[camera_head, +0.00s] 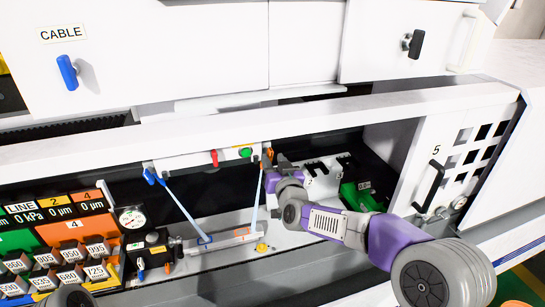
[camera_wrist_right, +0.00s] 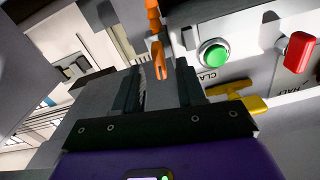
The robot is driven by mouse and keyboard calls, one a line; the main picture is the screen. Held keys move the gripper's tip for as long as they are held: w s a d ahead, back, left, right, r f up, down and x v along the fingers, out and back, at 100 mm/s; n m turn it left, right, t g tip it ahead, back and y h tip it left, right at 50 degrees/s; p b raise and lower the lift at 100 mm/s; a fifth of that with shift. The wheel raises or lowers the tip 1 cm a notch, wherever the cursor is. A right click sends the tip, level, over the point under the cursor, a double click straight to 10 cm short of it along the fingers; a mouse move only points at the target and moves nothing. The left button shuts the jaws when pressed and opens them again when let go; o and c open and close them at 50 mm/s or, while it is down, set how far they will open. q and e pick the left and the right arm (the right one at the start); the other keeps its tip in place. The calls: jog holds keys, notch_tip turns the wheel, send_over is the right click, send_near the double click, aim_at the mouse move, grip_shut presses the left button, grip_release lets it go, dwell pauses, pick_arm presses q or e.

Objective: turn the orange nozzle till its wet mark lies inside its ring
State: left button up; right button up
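The orange nozzle (camera_head: 267,157) hangs under the front rail. In the right wrist view, the orange nozzle (camera_wrist_right: 159,58) shows between and just beyond my fingertips, with a gap on both sides. My right gripper (camera_wrist_right: 158,70) is open and empty. In the head view my right gripper (camera_head: 272,170) is close beside the nozzle and partly hides it. A pale blue jet (camera_head: 257,197) runs from the nozzle down to the light bed (camera_head: 225,250), near a small orange mark (camera_head: 242,232). Whether the wet mark lies inside a ring is too small to tell. My left gripper is out of view.
A blue nozzle (camera_head: 153,177) sends another jet to a blue ring (camera_head: 205,240). A green button (camera_wrist_right: 212,55), red knob (camera_wrist_right: 298,50) and yellow handle (camera_wrist_right: 235,98) are right of my fingers. A green part (camera_head: 362,197) lies behind my right arm.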

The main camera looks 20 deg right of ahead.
jog(key=shift+w, duration=0.65)
grip_shut()
